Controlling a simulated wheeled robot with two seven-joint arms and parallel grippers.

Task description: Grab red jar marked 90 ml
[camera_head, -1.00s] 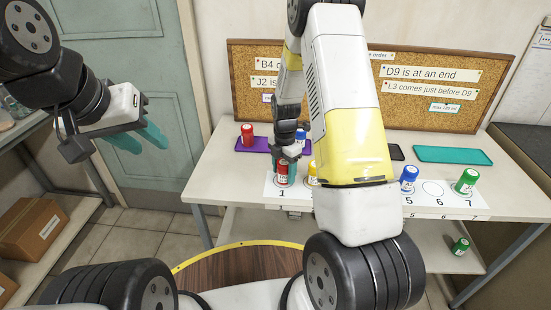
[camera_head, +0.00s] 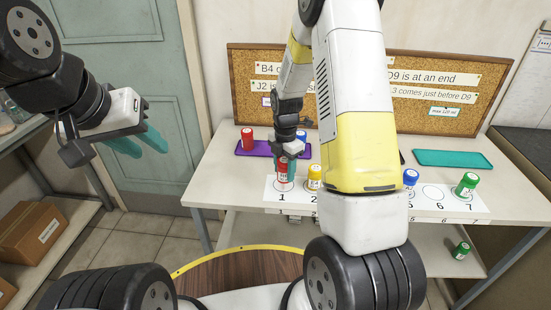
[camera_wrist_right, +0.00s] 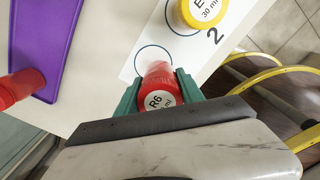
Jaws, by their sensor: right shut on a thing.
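A red jar (camera_head: 283,171) with a white label is held between the green fingers of my right gripper (camera_head: 285,168), just above spot 1 of the white numbered strip (camera_head: 272,193). In the right wrist view the jar (camera_wrist_right: 157,87) shows "R6" and "ml"; the number before "ml" is hidden. The blue circle below it shows bare. A second red jar (camera_head: 247,137) stands on the purple tray (camera_head: 254,151); its label is not readable. My left gripper (camera_head: 140,141) is open and empty at the left, away from the table.
A yellow jar (camera_head: 315,177) marked 30 ml stands on spot 2, close beside my right gripper. Blue (camera_head: 411,178) and green (camera_head: 467,184) jars stand to the right; spot 6 is empty. A teal tray (camera_head: 452,158) lies bare. My right arm hides the middle. A corkboard (camera_head: 243,100) stands behind.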

